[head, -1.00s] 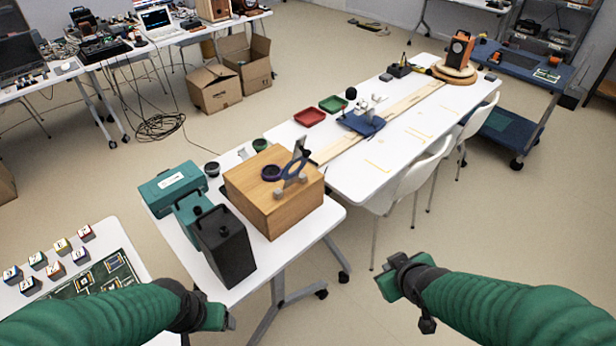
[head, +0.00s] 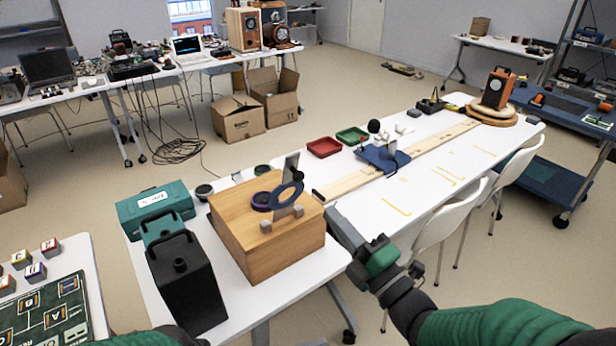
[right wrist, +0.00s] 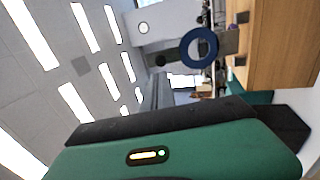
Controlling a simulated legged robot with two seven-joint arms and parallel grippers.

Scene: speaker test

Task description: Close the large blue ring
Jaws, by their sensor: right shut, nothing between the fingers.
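The large blue ring (head: 299,188) stands tilted against a grey upright plate (head: 291,168) on top of a wooden box (head: 245,235). It also shows in the right wrist view as a round blue band (right wrist: 184,47) with an open middle, beside the box. A smaller dark purple ring (head: 262,201) lies at its left. My right gripper (head: 334,216) is shut and empty, just right of the box's right side and lower than the ring, apart from the ring. My left gripper is out of view; only part of its arm shows at the bottom edge.
A black case (head: 187,282) and a teal case (head: 155,208) stand left of the box. Behind it, a long white table (head: 355,205) carries red and green trays and a blue stand (head: 384,158). White chairs (head: 450,215) stand along its right side.

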